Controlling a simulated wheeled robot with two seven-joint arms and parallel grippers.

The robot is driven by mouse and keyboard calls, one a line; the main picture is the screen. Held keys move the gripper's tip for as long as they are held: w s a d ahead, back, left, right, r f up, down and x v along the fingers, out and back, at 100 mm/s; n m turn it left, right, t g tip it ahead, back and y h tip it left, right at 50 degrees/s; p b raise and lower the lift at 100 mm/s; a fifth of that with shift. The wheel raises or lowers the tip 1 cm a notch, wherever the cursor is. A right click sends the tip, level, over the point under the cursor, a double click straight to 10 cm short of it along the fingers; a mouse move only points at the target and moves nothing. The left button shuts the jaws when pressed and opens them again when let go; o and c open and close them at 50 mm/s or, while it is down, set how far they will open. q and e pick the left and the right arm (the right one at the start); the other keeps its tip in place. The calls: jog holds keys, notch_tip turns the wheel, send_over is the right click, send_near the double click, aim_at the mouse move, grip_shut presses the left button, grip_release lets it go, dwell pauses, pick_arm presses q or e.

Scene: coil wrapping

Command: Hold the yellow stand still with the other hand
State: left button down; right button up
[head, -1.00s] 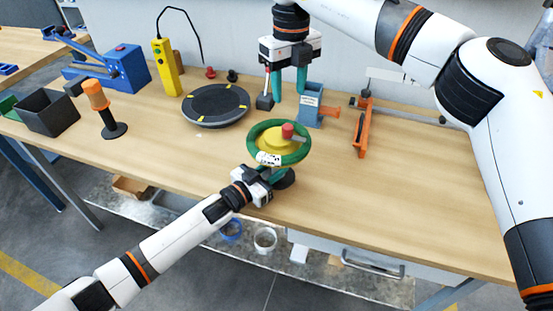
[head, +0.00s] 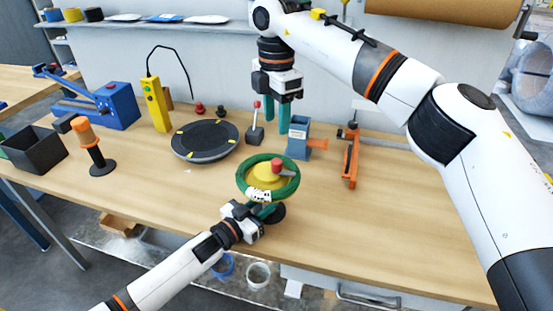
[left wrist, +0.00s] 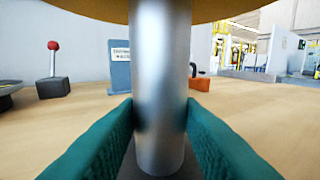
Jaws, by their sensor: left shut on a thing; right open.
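The yellow stand (head: 264,177) has a round yellow top, with a red knob (head: 277,165) on it. A green coil (head: 242,188) with a white tag lies around the top. My left gripper (head: 264,212) is below the top, shut on the stand's metal post; the left wrist view shows the post (left wrist: 160,60) between its teal fingers. The dark base (head: 278,213) is partly hidden by this gripper. My right gripper (head: 277,125) is open and empty, fingers down, behind the stand near the blue-grey block.
The blue-grey block (head: 298,138), a red-knobbed lever (head: 255,132) and a dark turntable (head: 204,141) stand behind the stand. An orange clamp (head: 351,160) is to the right. The table (head: 400,210) is clear at the front right.

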aim_at(276, 161)
notch_tip(276, 161, down, 12)
dwell(0.5)
jog(key=shift+c, duration=0.4)
jog(key=c, duration=0.9)
